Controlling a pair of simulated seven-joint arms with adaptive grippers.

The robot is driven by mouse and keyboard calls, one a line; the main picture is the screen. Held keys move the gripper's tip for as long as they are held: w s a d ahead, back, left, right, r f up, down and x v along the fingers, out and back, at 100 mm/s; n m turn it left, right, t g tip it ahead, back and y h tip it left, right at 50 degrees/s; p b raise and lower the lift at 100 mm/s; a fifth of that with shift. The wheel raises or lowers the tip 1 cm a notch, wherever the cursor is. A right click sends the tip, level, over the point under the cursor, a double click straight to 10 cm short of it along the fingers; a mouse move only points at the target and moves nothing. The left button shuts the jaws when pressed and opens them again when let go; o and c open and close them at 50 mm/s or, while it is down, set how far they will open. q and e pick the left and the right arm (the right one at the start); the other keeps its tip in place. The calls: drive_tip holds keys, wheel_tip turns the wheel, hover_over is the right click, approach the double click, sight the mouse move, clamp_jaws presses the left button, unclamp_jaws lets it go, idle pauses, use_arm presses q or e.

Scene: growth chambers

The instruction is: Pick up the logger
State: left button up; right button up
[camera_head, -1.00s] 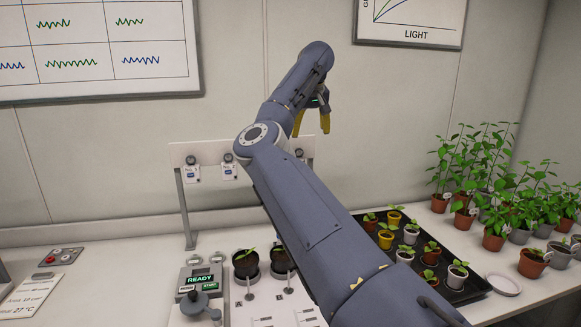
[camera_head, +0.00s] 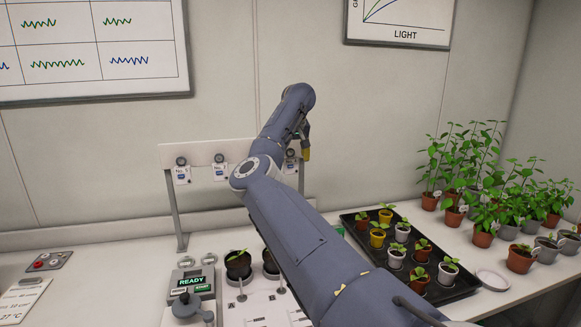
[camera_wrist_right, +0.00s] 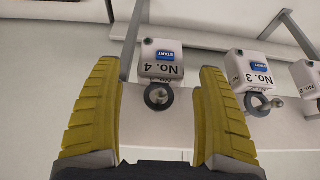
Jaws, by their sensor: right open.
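The loggers are small white boxes with blue START labels, hanging by rings from pegs on a white rack (camera_head: 200,151). In the head view one logger (camera_head: 181,173) hangs at the left and another (camera_head: 219,169) beside it; a further one (camera_head: 290,163) shows partly behind my right arm. In the right wrist view, logger No. 4 (camera_wrist_right: 161,60) appears between the fingers and logger No. 3 (camera_wrist_right: 250,72) to the right of them. My right gripper (camera_wrist_right: 158,78) is open with yellow fingers, empty, close to the rack's right end (camera_head: 306,151). My left gripper is out of view.
Below the rack stand a device with a READY display (camera_head: 191,283) and dark pots with seedlings (camera_head: 238,265). A black tray (camera_head: 452,292) of small potted plants is at the right, beside a white saucer (camera_head: 493,280) and several larger plants.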

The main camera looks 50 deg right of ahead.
sight(290, 167)
drive_tip(key=shift+x, duration=2.7)
drive_tip(key=c, duration=1.3)
